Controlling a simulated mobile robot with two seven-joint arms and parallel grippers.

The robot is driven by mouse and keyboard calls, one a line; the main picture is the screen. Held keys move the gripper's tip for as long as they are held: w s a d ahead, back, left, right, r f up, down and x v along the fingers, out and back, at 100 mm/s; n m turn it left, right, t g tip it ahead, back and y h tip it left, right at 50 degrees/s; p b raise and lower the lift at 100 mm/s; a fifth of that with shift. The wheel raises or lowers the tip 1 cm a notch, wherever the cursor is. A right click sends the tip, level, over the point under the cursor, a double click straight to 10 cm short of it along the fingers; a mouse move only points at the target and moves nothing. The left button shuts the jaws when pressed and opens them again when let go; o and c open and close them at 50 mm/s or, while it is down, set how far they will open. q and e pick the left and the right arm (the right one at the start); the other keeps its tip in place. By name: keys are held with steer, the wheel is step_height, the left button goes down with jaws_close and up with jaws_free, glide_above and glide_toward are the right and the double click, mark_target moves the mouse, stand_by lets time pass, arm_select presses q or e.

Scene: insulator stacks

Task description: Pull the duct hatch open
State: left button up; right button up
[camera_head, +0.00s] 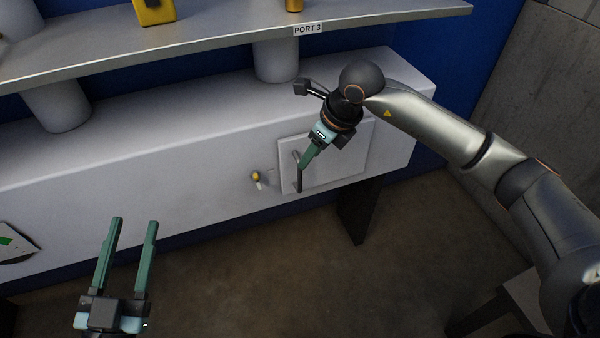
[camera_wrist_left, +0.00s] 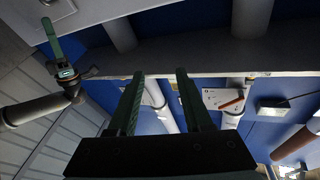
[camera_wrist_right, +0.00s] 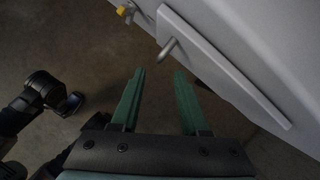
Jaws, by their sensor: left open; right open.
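The duct hatch (camera_head: 345,165) is a pale square panel lying against the duct's front face, and it looks closed. It also shows in the right wrist view (camera_wrist_right: 225,75). Its grey bar handle (camera_wrist_right: 168,48) stands out near one edge. My right gripper (camera_head: 301,172) is open in front of the handle side of the hatch. In the right wrist view (camera_wrist_right: 160,75) the handle shows just beyond the fingertips, roughly in line with the gap; contact cannot be told. My left gripper (camera_head: 136,220) is open and empty, low in front of the duct, away from the hatch.
A yellow-tipped latch (camera_head: 257,179) sits on the duct face left of the hatch. The long white duct (camera_head: 150,160) runs across below a shelf (camera_head: 200,45) labelled PORT 3. A dark support leg (camera_head: 358,212) stands under the hatch. The floor in front is clear.

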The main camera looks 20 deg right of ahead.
steer(key=b, duration=0.2)
glide_above(300, 189)
steer(key=f, duration=0.7)
steer(key=shift+w+d, duration=0.15)
steer(key=shift+w, duration=0.05)
arm_select(q)
steer(key=s+d+r+m+t+h, duration=0.1)
steer(key=s+r+m+h, duration=0.3)
steer(key=r, duration=0.5)
steer(key=shift+s+r+t+h, duration=0.15)
steer(key=shift+r+t+h, duration=0.05)
steer(key=shift+t+h, duration=0.65)
arm_select(e)
steer(key=shift+w+f, duration=0.1)
steer(key=shift+f, duration=0.25)
jaws_close()
